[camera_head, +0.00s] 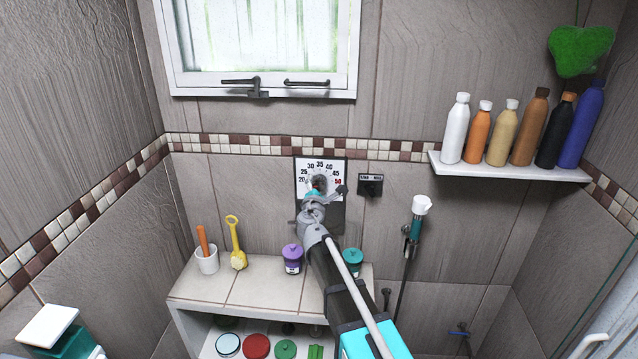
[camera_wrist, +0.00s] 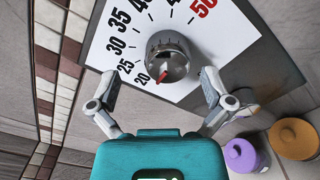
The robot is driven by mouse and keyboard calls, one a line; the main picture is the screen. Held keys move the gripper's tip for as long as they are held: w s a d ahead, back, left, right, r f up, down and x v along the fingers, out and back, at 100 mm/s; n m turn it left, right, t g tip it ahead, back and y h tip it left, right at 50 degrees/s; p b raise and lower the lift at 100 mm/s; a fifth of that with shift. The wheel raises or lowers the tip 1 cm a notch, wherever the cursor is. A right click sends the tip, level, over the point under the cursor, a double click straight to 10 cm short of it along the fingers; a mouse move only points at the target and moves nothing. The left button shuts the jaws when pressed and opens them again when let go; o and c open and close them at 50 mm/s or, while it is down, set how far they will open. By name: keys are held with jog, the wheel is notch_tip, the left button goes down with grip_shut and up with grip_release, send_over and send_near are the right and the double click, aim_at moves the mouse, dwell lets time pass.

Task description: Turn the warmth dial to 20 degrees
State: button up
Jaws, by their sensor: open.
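The warmth dial (camera_head: 320,172) is a white plate with printed numbers on the tiled wall. In the wrist view, its round grey knob (camera_wrist: 170,55) carries a red pointer (camera_wrist: 163,75). The pointer's tip lies near the printed 20 (camera_wrist: 141,79); I cannot tell whether it lines up exactly. My gripper (camera_wrist: 157,82) is open, with one finger to each side of the knob and gaps to both. I see no contact with the knob. In the head view my gripper (camera_head: 325,194) covers the lower part of the dial.
A small black switch box (camera_head: 371,185) is right of the dial. Below, a tiled bench (camera_head: 262,282) holds a purple jar (camera_head: 292,259), a teal jar (camera_head: 352,262), a cup (camera_head: 207,262) and a yellow brush (camera_head: 236,243). A bottle shelf (camera_head: 510,171) is at right.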

aim_at(319, 183)
jog(key=shift+w+d, duration=0.1)
jog(key=shift+w, duration=1.45)
jog(key=c, duration=1)
jog(key=shift+w, duration=0.1)
jog(key=o, duration=1)
jog(key=shift+a, duration=0.2)
jog(key=shift+d+r, duration=0.1)
jog(key=shift+d, duration=0.05)
jog(key=shift+s, duration=0.2)
